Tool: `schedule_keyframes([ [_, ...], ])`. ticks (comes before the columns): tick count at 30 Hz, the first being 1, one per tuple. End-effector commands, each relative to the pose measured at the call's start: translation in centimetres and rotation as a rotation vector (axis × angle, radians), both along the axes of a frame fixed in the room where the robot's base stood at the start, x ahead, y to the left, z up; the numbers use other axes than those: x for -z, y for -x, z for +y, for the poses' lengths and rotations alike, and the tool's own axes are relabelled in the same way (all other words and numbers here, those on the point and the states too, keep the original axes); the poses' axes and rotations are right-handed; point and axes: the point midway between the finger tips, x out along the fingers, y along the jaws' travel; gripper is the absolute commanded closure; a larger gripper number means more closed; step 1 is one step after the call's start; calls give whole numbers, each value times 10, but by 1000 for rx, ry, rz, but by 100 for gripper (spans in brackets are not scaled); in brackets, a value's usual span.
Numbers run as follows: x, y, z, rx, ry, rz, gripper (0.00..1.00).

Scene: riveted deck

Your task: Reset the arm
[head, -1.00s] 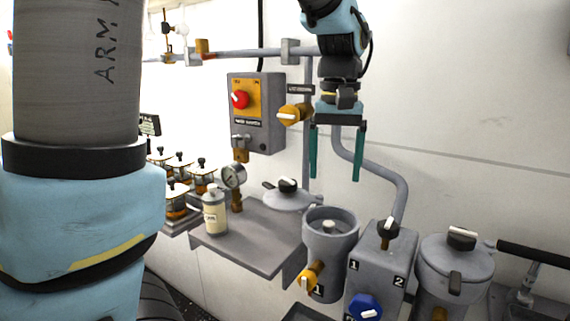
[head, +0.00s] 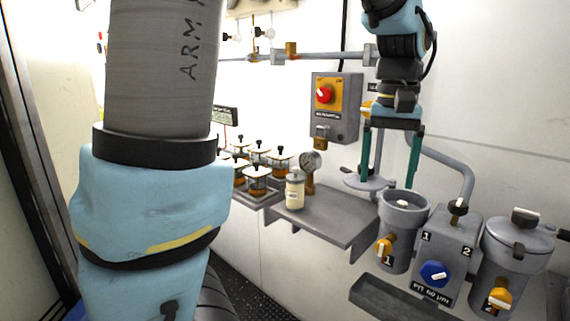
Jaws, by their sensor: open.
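My gripper (head: 390,160) hangs pointing down from my arm at the upper right of the head view. Its two green fingers are apart with nothing between them. It is in front of the wall, above the open grey pot marked 1 (head: 404,203) in the picture; its depth relative to the pot is hard to tell. A large blue and grey link of my own arm fills the left of the view.
A grey shelf (head: 330,222) carries a small bottle (head: 295,190) and a gauge (head: 310,161). A switch box (head: 336,107) with a red knob is on the wall. A box with a blue knob (head: 433,273) and a lidded pot (head: 517,243) stand right. Several jars (head: 258,177) stand behind.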

Motion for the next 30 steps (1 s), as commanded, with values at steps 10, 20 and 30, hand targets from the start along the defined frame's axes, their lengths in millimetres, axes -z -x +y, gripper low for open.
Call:
schedule_keyframes([
  [10,18,-15,26,-31,9,-9,14],
  [20,52,-34,80,-89,24,-29,14],
  [30,116,-35,194,-204,39,-88,14],
])
